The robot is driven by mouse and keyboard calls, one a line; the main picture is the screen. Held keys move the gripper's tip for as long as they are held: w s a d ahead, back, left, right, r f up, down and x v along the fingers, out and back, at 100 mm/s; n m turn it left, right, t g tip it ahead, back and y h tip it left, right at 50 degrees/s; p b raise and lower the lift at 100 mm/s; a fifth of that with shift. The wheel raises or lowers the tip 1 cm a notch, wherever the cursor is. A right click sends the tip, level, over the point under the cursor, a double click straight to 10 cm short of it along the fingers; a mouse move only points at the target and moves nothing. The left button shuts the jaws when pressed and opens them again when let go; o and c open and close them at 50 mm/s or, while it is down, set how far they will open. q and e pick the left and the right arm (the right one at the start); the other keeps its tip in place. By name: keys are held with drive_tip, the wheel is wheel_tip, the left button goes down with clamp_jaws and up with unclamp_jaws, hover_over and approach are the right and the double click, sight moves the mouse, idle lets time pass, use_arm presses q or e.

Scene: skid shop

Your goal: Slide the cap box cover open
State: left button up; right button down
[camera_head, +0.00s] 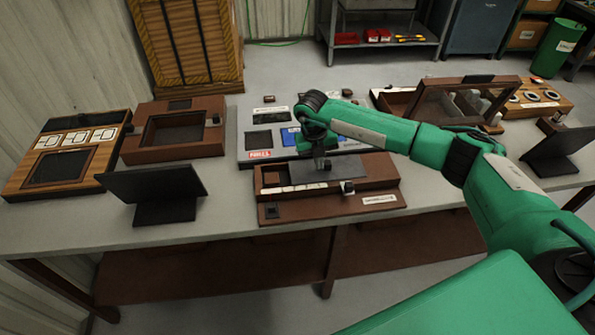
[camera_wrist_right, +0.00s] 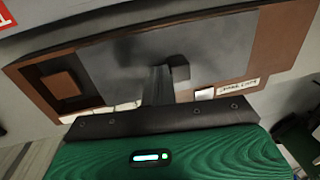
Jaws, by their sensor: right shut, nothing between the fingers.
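The cap box (camera_head: 385,178) is a low brown wooden box in the middle of the table, with a flat grey cover (camera_head: 340,173) over its middle and right part. The box frame (camera_wrist_right: 288,38) and the cover (camera_wrist_right: 110,65) also fill the right wrist view. At the left, an uncovered part shows a brown block (camera_wrist_right: 62,86). A small grey block (camera_wrist_right: 181,68) stands up on the cover. My right gripper (camera_head: 322,163) points down over the cover, shut and empty. In the wrist view its fingers (camera_wrist_right: 160,85) are just left of the grey block; contact is unclear. My left gripper is not in view.
A small dark screen (camera_head: 155,185) stands left of the box, and a brown framed box (camera_head: 140,150) sits behind that. A grey panel (camera_head: 245,128) lies behind the cap box. A tilted glass-lidded case (camera_head: 465,100) stands right. Bare table lies around the box's left side.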

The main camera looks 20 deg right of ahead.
sight(358, 165)
drive_tip(key=shift+s+d, duration=0.15)
drive_tip(key=shift+d, duration=0.5)
drive_tip(key=shift+s+d, duration=0.2)
drive_tip(key=shift+d, duration=0.6)
drive_tip(key=shift+s+d, duration=0.2)
drive_tip(key=shift+d, duration=0.75)
drive_tip(key=shift+s+d, duration=0.2)
drive_tip(key=shift+d, duration=0.6)
drive_tip(key=shift+s+d, duration=0.2)
drive_tip(key=shift+d, duration=0.55)
drive_tip(key=shift+s+d+b, duration=0.2)
drive_tip(key=shift+d, duration=0.65)
drive_tip(key=shift+s+d+b, duration=0.2)
drive_tip(key=shift+d, duration=0.85)
drive_tip(key=shift+a, duration=0.1)
